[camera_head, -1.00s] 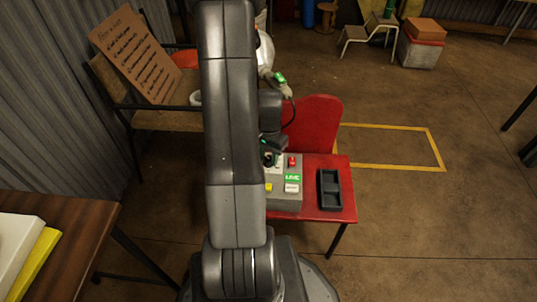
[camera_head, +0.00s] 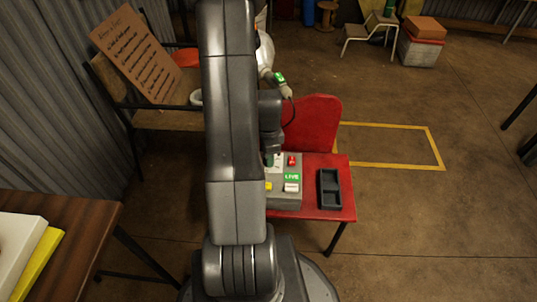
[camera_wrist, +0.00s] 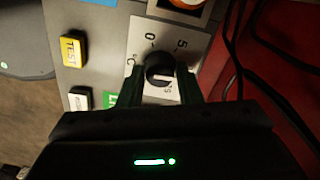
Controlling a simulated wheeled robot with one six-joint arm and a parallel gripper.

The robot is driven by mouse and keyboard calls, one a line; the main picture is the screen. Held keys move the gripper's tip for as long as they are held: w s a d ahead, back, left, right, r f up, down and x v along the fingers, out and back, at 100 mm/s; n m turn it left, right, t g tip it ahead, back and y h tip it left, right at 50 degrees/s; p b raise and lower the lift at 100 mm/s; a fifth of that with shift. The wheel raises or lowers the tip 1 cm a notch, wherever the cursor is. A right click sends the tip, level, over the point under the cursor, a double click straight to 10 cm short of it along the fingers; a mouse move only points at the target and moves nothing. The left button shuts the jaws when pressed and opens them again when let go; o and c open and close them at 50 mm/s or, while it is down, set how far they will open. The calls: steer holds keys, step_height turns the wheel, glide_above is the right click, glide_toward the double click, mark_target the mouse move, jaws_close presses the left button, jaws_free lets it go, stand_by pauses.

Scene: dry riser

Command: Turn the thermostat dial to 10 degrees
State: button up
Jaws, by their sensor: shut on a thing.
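The thermostat dial (camera_wrist: 158,66) is a round black knob with a white mark, on a pale scale plate (camera_wrist: 148,33) in the wrist view. A 0, a 5 and a °C sign can be read on the plate; another figure by the knob is partly hidden. My gripper (camera_wrist: 160,82) has one finger on each side of the knob and is shut on it.
Dark cables (camera_wrist: 236,50) run beside the box.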

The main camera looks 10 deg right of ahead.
steer(key=shift+m, duration=0.3)
steer(key=o, duration=1)
steer(key=shift+c, duration=0.2)
step_height(320, 180, up, 14)
steer(key=p, duration=0.4)
steer(key=shift+f, duration=0.25)
step_height(320, 180, down, 14)
steer(key=b, duration=0.4)
steer(key=shift+r, duration=0.25)
